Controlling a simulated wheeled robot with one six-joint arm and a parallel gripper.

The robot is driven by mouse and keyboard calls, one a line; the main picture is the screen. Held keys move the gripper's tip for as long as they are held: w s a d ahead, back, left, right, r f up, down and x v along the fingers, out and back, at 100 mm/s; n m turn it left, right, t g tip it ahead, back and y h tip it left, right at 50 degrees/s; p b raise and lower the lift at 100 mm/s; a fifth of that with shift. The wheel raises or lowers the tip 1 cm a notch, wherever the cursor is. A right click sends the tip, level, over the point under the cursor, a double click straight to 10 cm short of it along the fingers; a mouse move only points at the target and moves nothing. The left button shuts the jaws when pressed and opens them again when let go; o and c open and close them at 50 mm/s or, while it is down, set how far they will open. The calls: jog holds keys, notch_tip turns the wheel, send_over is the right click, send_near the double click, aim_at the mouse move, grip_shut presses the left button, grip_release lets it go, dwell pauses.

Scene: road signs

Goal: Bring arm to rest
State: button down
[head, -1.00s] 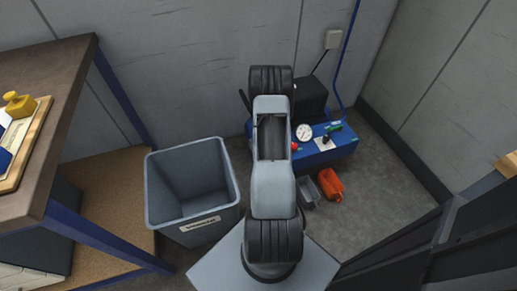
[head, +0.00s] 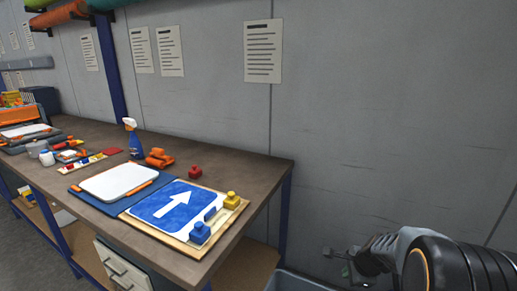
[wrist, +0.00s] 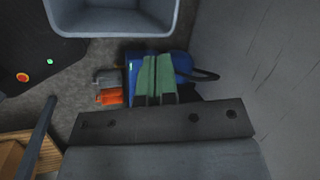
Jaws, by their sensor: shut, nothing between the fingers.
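My gripper (wrist: 155,78) shows in the wrist view as two green fingers side by side, shut with nothing between them. It points down over the floor, in front of a blue machine (wrist: 183,62) that it partly hides. My arm (head: 440,262) is in the lower right corner of the head view, beside the grey wall; the fingers are not visible there.
A grey bin (wrist: 112,30) stands near the gripper. Orange (wrist: 110,97) and grey (wrist: 108,77) items lie on the floor. The workbench (head: 262,166) holds a blue arrow sign (head: 160,207), a spray bottle (head: 133,140) and clamping blocks (head: 200,233).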

jog(key=s+a+r+n+p, duration=0.3)
jog(key=s+a+r+n, duration=0.1)
jog(key=r, duration=0.4)
jog(key=s+a+r+n+h+p, duration=0.1)
jog(key=s+a+r+n+p, duration=0.3)
jog(key=n, duration=0.5)
jog(key=s+a+r+n+p, duration=0.3)
jog(key=s+r+n, duration=0.3)
jog(key=r, duration=0.5)
jog(key=shift+s+a+r+n+g+p, duration=0.3)
jog(key=shift+s+a+r+g, duration=0.05)
jog(key=shift+s+a+g, duration=0.05)
